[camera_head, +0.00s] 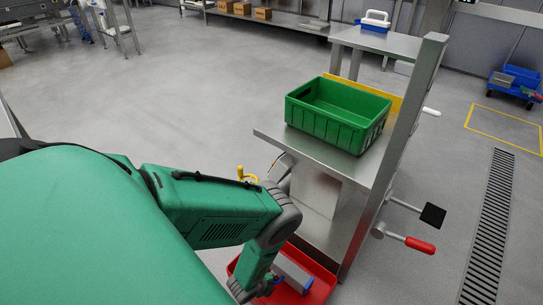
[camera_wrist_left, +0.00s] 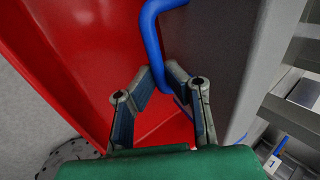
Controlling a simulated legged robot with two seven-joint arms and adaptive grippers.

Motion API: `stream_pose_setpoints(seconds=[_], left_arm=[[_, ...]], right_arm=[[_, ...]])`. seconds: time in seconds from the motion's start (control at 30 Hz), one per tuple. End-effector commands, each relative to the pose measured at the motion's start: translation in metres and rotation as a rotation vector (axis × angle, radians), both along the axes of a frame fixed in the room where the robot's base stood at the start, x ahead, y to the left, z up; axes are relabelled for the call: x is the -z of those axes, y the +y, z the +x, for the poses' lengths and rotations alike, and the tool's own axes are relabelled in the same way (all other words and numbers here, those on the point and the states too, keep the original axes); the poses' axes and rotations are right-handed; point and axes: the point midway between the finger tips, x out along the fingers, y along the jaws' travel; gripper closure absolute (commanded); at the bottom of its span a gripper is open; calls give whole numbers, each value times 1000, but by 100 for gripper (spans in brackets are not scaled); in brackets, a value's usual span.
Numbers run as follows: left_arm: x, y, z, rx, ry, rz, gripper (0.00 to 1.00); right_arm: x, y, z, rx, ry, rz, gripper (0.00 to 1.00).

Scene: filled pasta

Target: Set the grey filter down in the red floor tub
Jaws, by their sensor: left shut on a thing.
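The red floor tub (camera_head: 322,284) is at the bottom of the head view, beside the foot of a steel stand. Its red wall and floor (camera_wrist_left: 75,55) fill the left of the left wrist view. The grey filter (camera_head: 293,270) is within the tub's outline; its grey side (camera_wrist_left: 220,55) and blue handle (camera_wrist_left: 152,30) show in the wrist view. My left gripper (camera_wrist_left: 160,90) is shut on the blue handle, which runs between its fingers. I cannot tell whether the filter touches the tub floor. My right gripper is not in view.
A steel stand (camera_head: 275,136) rises next to the tub, with a green crate (camera_head: 338,115) on its shelf. A red-ended lever (camera_head: 420,245) sticks out at its right. A blue trolley (camera_head: 515,83) stands far right.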

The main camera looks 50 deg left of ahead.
Motion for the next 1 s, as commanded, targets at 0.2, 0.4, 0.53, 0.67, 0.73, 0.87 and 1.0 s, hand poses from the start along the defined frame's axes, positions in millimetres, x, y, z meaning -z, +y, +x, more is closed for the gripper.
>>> stream_pose_setpoints(seconds=[0.2, 0.4, 0.53, 0.67, 0.73, 0.87, 1.0], left_arm=[[19, 2, -1, -6, 2, 9, 100], [17, 2, -1, -7, 2, 10, 71], [18, 2, -1, -6, 3, 7, 71], [18, 2, -1, -6, 3, 4, 71], [16, 1, -2, -5, 3, 5, 71], [2, 0, -10, -5, 4, 6, 71], [-24, -3, -26, -2, 5, 6, 71]], right_arm=[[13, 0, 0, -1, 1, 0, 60], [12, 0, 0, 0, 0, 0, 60], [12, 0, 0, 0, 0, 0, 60], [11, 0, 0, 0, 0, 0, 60], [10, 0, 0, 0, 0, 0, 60], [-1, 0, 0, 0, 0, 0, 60], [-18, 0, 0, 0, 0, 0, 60]])
